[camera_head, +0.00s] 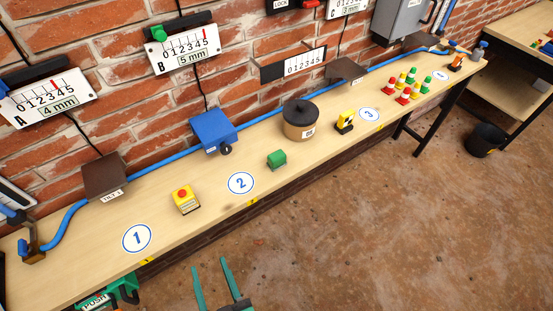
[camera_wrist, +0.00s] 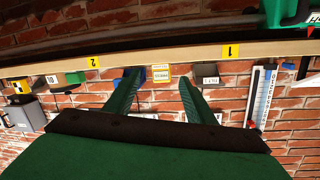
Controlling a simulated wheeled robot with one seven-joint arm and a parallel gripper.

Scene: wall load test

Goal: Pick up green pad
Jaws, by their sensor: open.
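The green pad (camera_head: 277,159) is a small green block on the wooden bench, between the round blue-and-white 2 marker and the dark-lidded pot. A green patch beside the pot in the upside-down wrist view (camera_wrist: 75,77) looks like the same block. My gripper (camera_head: 209,263) is open and empty, its two green fingers apart. It is in front of the bench, at the bottom of the head view, below and left of the pad. In the wrist view my gripper (camera_wrist: 159,76) points toward the bench edge, with the pad off to the left.
A yellow box with a red button (camera_head: 184,198) stands left of the pad, the pot (camera_head: 299,119) right of it, and a blue box (camera_head: 213,132) behind. A blue hose (camera_head: 170,152) runs along the wall. A green PUSH fixture (camera_head: 122,290) is at lower left. The bench around the pad is clear.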

